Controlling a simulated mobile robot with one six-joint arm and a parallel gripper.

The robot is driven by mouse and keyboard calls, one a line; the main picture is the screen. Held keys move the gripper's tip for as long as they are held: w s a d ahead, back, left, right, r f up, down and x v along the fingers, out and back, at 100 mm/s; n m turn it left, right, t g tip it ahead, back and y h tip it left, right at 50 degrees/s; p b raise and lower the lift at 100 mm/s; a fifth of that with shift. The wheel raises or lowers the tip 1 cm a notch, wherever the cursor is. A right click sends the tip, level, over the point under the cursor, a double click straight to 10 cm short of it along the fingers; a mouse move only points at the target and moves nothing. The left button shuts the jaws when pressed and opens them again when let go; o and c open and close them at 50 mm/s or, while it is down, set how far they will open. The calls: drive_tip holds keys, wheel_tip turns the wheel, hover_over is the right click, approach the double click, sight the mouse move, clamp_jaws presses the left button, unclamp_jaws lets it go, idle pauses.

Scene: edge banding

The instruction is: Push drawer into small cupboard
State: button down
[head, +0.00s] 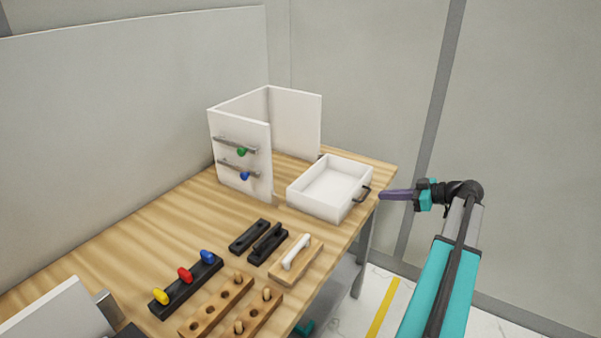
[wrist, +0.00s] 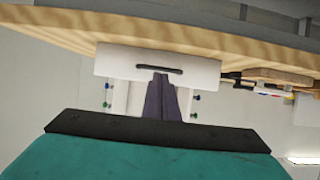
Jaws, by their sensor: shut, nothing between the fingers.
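The white drawer (head: 313,203) sits on the wooden table near its right edge, with its dark handle (head: 362,194) facing my gripper. The small cupboard (head: 230,130) stands left of and behind the drawer. It shows as white upright panels, open at the top, with rails and a green and a blue knob on one panel. The drawer is outside these panels. My gripper (head: 382,196) is shut and empty, its purple fingers pointing at the drawer front just right of the handle. In the wrist view the fingers (wrist: 161,80) overlap the drawer front (wrist: 120,62) just below its handle (wrist: 160,70); contact cannot be told.
Black blocks (head: 265,243), a wooden board with a white handle (head: 297,252), a black rack with yellow, red and blue knobs (head: 186,277) and wooden peg blocks (head: 230,308) lie on the nearer table. A grey wall panel (head: 130,85) stands behind the table.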

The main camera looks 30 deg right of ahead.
sight(310, 173)
drive_tip(key=shift+w+a+f+b, duration=0.45)
drive_tip(key=shift+w+a+b, duration=1.6)
drive_tip(key=shift+w, duration=2.65)
drive_tip(key=shift+w+a+f+b, duration=0.5)
drive_tip(key=shift+w+a+b, duration=0.8)
drive_tip(key=shift+w+a, duration=2.45)
drive_tip(key=shift+w+a+f+b, duration=0.45)
drive_tip(key=shift+w+a+b, duration=1.15)
drive_tip(key=shift+w, duration=4)
drive_tip(key=shift+b+v, duration=0.6)
drive_tip(key=shift+v, duration=2.85)
drive_tip(key=shift+w+r, duration=0.1)
drive_tip(key=shift+r, duration=0.1)
